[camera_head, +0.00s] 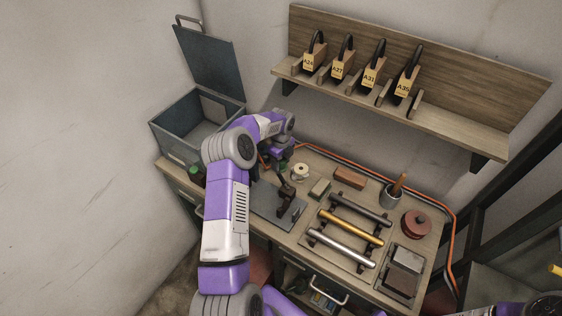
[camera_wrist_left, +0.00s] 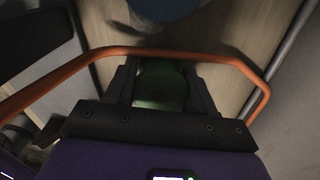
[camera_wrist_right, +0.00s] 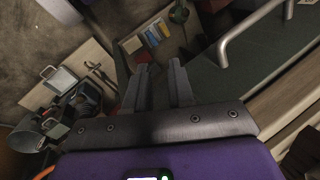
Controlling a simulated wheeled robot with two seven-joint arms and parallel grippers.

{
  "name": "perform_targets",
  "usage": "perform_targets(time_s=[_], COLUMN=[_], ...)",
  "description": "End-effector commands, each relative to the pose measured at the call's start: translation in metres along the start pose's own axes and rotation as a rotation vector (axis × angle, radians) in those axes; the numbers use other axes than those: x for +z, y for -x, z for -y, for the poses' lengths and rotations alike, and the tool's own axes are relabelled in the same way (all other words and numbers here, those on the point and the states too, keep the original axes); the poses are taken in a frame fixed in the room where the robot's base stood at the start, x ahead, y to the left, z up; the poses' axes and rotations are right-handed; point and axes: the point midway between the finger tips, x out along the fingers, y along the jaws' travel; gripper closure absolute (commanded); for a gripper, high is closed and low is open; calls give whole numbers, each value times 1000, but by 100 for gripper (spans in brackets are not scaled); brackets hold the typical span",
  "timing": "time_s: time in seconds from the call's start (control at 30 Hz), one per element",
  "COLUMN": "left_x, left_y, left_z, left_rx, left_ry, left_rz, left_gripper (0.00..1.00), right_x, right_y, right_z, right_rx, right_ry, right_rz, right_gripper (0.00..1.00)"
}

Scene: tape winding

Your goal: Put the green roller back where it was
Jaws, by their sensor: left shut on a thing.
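My left gripper (camera_wrist_left: 163,90) is shut on the green roller (camera_wrist_left: 160,84), which shows dark and shaded between the two fingers in the left wrist view. In the head view my left gripper (camera_head: 280,158) is over the back left of the workbench (camera_head: 315,160), partly hidden by its own arm; I cannot clearly make out the roller there. A rack on the bench bears a dark grey roller (camera_head: 361,208), a gold roller (camera_head: 350,228) and a silver roller (camera_head: 341,246). My right gripper (camera_wrist_right: 162,85) is open and empty, away from the bench top.
An open metal box (camera_head: 185,135) stands at the bench's left end. A dark fixture (camera_head: 287,190) on a plate, a tape roll (camera_head: 300,172), a brown block (camera_head: 350,178), a cup (camera_head: 391,195) and a red round container (camera_head: 416,223) stand around the rack. A shelf (camera_head: 450,115) with tagged padlocks hangs above.

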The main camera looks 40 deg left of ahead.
Motion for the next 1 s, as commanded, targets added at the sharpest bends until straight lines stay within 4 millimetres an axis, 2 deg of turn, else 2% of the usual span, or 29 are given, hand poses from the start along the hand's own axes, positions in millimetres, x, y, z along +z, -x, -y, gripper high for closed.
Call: perform_targets(time_s=[0.2, 0.23, 0.37, 0.73, 0.87, 1.0], left_x=[0, 0, 0, 0, 0, 0], left_y=[-4, -4, -3, 2, 21, 52], left_z=[0, 0, 0, 0, 1, 1], left_rx=[0, 0, 0, 0, -2, -3], left_ry=[0, 0, 0, 0, 1, 0], left_rz=[0, -1, -1, 0, 1, 2], left_gripper=[77, 41, 21, 21, 21, 21], right_x=[0, 0, 0, 0, 0, 0], right_y=[-3, -2, -2, 2, 2, 6], right_z=[-1, -1, -1, 0, 1, 2], right_rx=[0, 0, 0, 0, 0, 0], right_ry=[0, 0, 0, 0, 0, 0], right_rz=[0, 0, 0, 0, 0, 0], right_gripper=[77, 77, 77, 77, 77, 77])
